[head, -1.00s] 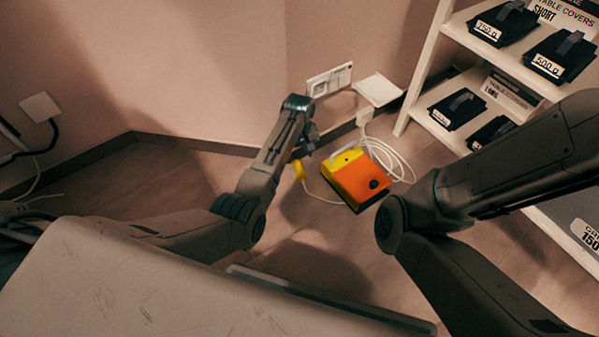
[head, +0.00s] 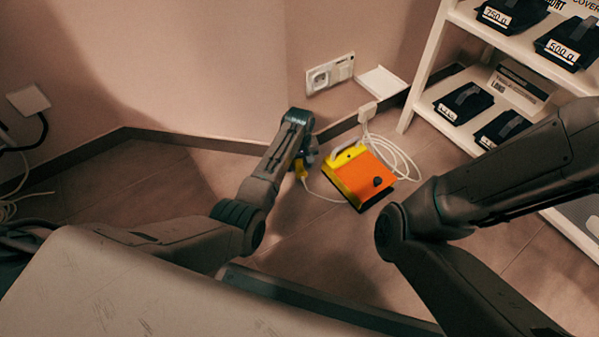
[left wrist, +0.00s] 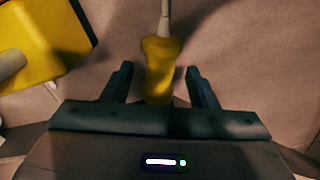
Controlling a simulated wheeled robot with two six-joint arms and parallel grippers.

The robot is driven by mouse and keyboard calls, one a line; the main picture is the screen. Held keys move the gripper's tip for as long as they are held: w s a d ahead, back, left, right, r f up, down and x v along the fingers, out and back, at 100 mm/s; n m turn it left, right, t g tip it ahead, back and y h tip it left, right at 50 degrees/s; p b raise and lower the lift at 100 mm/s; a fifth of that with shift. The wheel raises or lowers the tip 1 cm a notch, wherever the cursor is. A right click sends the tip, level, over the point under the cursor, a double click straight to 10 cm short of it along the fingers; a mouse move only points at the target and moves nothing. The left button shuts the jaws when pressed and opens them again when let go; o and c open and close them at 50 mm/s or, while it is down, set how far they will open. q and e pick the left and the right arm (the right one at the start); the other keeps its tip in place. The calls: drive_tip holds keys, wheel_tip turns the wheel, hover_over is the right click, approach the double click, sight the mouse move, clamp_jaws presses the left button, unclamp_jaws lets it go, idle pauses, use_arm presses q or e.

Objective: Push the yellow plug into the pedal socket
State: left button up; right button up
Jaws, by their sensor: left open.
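The yellow plug (head: 301,171) is at the end of my left arm in the head view, with a thin white cable leading towards the pedal. In the left wrist view the plug (left wrist: 160,68) stands between the two fingers of my left gripper (left wrist: 163,85), with a gap on both sides. The gripper is open. The orange and yellow pedal (head: 368,180) is on the floor just right of the gripper. Its yellow body (left wrist: 40,45) fills the upper left of the wrist view. I cannot make out the socket opening. My right gripper is out of view.
A coiled white cable (head: 402,160) lies behind the pedal. A wall outlet (head: 330,74) and a white wall box (head: 382,84) are behind. A white shelf (head: 425,68) with dark weights stands right.

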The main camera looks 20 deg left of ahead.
use_arm(q)
drive_tip(key=shift+f, duration=0.6)
drive_tip(key=shift+r, duration=0.1)
drive_tip(key=c, duration=1.1)
drive_tip(key=shift+r, duration=0.1)
